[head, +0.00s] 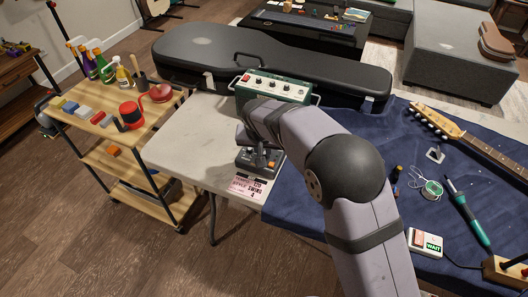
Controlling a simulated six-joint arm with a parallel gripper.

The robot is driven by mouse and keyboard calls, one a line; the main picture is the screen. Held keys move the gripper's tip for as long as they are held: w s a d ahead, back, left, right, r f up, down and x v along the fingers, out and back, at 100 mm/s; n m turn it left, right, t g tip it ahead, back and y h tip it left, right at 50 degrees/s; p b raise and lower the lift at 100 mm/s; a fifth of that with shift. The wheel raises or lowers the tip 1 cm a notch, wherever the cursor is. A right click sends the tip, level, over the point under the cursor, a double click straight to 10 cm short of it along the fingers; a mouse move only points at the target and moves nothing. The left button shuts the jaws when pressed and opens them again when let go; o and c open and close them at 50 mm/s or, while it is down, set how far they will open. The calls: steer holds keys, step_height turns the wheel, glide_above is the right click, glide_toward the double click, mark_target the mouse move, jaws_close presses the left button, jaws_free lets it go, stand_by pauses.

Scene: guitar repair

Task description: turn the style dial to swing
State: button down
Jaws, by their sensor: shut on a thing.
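A small dark box with an orange edge (247,168) sits on the pale table, partly under my arm. My gripper (263,158) points down over its top and is shut on a small knob there, which I take to be the style dial; the fingers and arm hide the knob, so its setting cannot be read. A pink note (246,187) lies in front of the box; its print seems to read tempo 120, style swing.
A green amplifier (280,88) with several knobs stands behind the box. A black guitar case (300,70) lies behind that. At right, a blue cloth holds a guitar neck (490,145), a soldering iron (467,212) and a WAIT sign box (425,243). Bare tabletop (185,140) lies left.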

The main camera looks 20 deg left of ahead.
steer(key=c, duration=1.7)
jaws_free()
steer(key=shift+c, duration=0.2)
steer(key=b+v, duration=0.1)
steer(key=v, duration=0.6)
steer(key=shift+r, duration=0.15)
